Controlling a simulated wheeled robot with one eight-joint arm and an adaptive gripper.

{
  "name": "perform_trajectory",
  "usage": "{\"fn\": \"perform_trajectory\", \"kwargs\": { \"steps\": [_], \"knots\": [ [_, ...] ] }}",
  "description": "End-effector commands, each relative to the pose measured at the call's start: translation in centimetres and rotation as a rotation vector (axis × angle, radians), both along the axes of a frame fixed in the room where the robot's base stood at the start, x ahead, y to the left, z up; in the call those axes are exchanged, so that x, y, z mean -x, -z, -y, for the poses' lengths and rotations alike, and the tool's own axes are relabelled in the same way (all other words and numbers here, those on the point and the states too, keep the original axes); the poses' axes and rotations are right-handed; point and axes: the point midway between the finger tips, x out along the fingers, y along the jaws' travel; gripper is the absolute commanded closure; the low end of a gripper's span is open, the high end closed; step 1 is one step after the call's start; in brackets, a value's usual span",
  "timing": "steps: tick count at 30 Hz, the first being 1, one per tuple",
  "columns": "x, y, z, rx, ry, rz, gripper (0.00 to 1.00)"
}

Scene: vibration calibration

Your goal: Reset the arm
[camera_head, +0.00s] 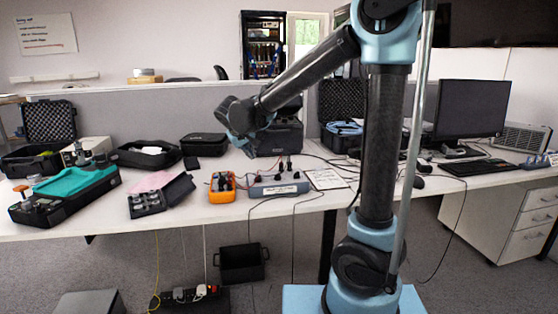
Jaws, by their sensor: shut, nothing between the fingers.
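My arm stands on a light blue base at the right of centre. It rises as a dark column with light blue joints, and its forearm reaches down to the left. My gripper (246,150) is at the end of the forearm, in the air above the table, left of the picture's middle. It is small in this view and dark against the things behind it. It is shut with nothing held. An orange handheld meter (222,188) and a grey-blue box with knobs (278,185) lie on the table below it. My column hides part of the table behind it.
The white table (100,215) spans the view. A teal-covered case (70,187), an open small-parts case (162,195), black cases and a monitor (470,108) stand on it. Cables hang over its front edge. A black bin (242,262) and a power strip (188,294) are on the floor.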

Motion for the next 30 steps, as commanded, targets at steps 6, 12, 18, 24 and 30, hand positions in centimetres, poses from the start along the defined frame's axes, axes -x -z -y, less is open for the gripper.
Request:
{"fn": "perform_trajectory", "kwargs": {
  "steps": [6,12,18,24,30],
  "knots": [
    [2.3,-0.2,9.6,-0.023,0.095,-0.084,1.00],
    [5.8,0.4,17.0,-0.054,0.173,-0.155,1.00],
    [10.1,1.7,23.0,-0.096,0.246,-0.224,1.00],
    [15.1,3.5,27.8,-0.148,0.315,-0.285,1.00],
    [20.2,5.8,31.1,-0.209,0.379,-0.338,1.00]
  ]
}}
